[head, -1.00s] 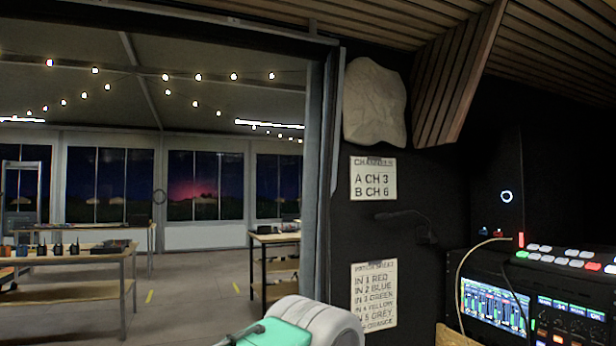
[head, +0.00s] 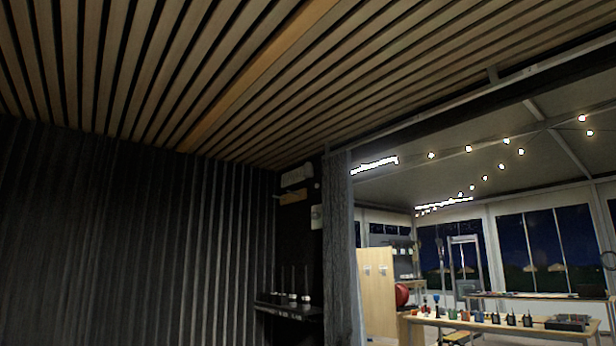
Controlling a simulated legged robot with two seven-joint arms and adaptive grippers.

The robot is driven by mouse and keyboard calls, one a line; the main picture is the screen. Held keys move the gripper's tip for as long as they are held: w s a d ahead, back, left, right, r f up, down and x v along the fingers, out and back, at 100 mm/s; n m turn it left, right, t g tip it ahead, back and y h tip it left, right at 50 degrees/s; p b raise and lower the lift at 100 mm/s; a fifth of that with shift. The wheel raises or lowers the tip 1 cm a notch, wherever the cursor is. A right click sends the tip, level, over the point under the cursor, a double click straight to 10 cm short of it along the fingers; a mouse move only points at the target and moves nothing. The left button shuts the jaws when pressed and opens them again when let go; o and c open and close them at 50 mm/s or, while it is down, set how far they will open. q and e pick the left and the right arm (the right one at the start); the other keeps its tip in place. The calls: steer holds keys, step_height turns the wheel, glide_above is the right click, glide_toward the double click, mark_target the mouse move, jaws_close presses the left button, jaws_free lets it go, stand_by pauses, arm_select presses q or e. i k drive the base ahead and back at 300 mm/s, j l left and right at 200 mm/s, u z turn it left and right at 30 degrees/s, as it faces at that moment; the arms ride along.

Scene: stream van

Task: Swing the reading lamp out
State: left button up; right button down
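The reading lamp is not in the head view now. Neither of my grippers is in view, and no part of my arms shows. The view takes in the slatted wood ceiling (head: 230,70), a dark ribbed wall (head: 120,240) on the left and the opening to a lit hall on the right.
A dark shelf (head: 288,309) with several upright antennas stands at the wall's right end. A grey curtain (head: 342,260) hangs at the opening's left edge. Beyond it are a wooden table (head: 500,331) with several small devices and a pale wooden panel (head: 377,290).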

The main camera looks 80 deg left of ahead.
mark_target(308, 167)
steer(key=u, duration=2.55)
